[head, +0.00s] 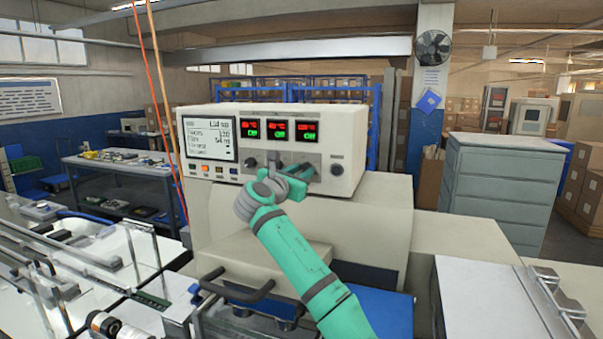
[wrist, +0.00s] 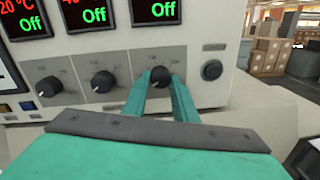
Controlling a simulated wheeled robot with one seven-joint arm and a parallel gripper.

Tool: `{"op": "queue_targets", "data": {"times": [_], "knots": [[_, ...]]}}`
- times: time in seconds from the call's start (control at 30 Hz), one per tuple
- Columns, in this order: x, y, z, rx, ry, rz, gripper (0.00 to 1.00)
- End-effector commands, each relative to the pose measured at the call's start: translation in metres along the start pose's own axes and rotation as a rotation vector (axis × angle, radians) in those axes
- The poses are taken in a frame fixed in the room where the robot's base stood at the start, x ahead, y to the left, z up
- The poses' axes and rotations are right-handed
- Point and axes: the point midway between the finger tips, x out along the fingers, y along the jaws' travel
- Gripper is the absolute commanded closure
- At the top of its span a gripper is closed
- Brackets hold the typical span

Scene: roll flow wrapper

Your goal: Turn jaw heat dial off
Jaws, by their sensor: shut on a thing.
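The white control box (head: 260,112) has three black dials in a row under three displays. My gripper (wrist: 160,82) is shut on the rightmost dial (wrist: 160,74), one finger on each side of it. In the head view my gripper (head: 303,171) covers most of that dial. The middle dial (wrist: 102,82) and left dial (wrist: 50,87) are free, their white marks pointing down and left. The display above the held dial (wrist: 157,11) reads Off in green, as do the other two. I cannot read which dial is labelled jaw heat.
A round black button (wrist: 211,70) sits right of the held dial. A larger screen (head: 210,138) with a row of small buttons is at the left of the box. A black handle bar (head: 235,290) lies below my arm. A grey drawer cabinet (head: 498,185) stands at the right.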

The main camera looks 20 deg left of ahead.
Motion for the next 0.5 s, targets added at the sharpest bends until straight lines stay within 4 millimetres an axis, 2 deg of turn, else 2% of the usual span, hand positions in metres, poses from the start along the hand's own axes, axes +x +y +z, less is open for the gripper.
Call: {"op": "queue_targets", "data": {"times": [0.03,0.23,0.27,0.3,0.5], "knots": [[0.0001,0.0001,-0.0048,-0.002,0.008,-0.002,0.97],[0.0001,0.0000,-0.0048,-0.002,0.008,-0.002,0.97],[0.0001,-0.0001,-0.0048,-0.002,0.007,-0.002,0.67],[0.0001,0.0000,-0.0043,-0.001,0.007,-0.002,0.58],[0.0001,-0.0001,-0.0022,0.000,0.004,-0.001,0.56]]}}
